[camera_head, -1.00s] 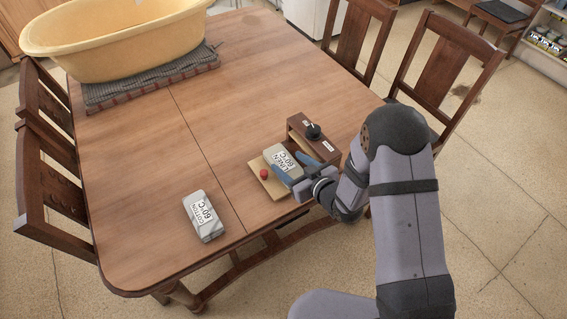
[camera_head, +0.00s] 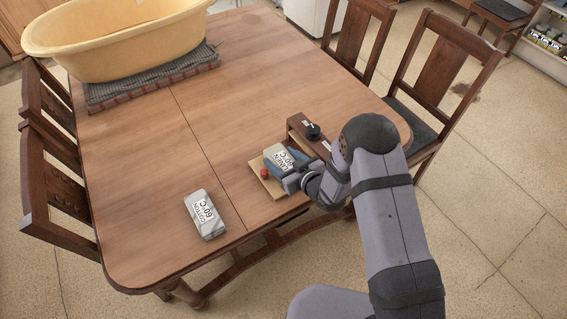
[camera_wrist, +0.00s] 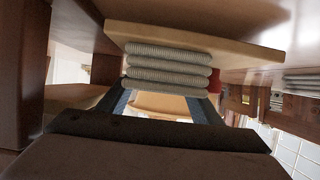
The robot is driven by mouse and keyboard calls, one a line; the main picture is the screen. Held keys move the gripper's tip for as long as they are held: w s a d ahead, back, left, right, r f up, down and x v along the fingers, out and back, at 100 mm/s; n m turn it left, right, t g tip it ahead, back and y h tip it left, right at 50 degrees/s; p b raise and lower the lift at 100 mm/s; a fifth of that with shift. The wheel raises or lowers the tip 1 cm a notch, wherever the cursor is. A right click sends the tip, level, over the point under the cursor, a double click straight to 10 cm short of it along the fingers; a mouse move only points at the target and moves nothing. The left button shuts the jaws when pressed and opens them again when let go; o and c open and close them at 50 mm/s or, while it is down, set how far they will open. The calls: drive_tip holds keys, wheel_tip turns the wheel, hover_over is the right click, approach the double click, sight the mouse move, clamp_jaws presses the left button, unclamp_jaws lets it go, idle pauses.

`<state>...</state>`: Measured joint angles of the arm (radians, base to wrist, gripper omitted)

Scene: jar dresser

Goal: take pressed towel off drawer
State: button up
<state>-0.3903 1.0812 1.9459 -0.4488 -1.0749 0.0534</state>
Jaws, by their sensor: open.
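The grey folded towel labelled "LINEN 60°C" (camera_head: 280,157) lies on the pale wooden drawer board (camera_head: 268,184) of a small brown press. In the wrist view, which looks upside down, the folded layers of the linen towel (camera_wrist: 168,66) lie against the board (camera_wrist: 235,48). My gripper (camera_head: 286,161) is open, with its blue fingers reaching along both sides of the towel's near end. In the wrist view the gripper's fingers (camera_wrist: 162,105) stand either side of the towel; I cannot tell whether they touch it.
A second folded towel labelled "COTTON 60°C" (camera_head: 204,214) lies left on the table (camera_head: 150,150). A red knob (camera_head: 265,173) is on the drawer's left edge. The brown press housing with a black dial (camera_head: 312,131) stands behind the towel. A yellow tub (camera_head: 115,45) is far left. The table's middle is clear.

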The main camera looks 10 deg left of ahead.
sight(281, 159)
drive_tip(key=shift+c, duration=0.6)
drive_tip(key=c, duration=0.7)
drive_tip(key=shift+r, duration=0.25)
drive_tip(key=shift+r+b, duration=0.8)
drive_tip(key=shift+r, duration=3.95)
